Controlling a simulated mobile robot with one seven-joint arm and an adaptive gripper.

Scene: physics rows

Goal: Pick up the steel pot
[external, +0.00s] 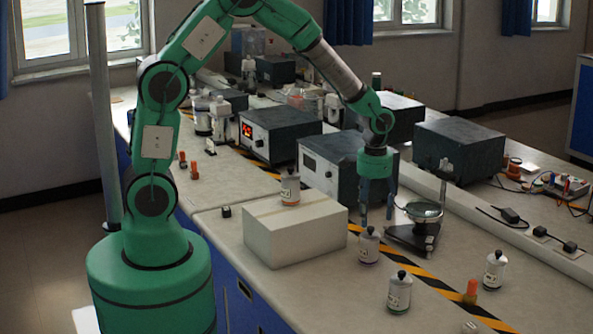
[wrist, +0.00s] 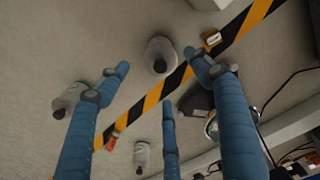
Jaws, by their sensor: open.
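A dark balance (external: 408,238) with a metal dish (external: 424,210) stands close right of my gripper. The white box (external: 295,238) is to the left. Dark instrument boxes (external: 340,165) stand behind.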

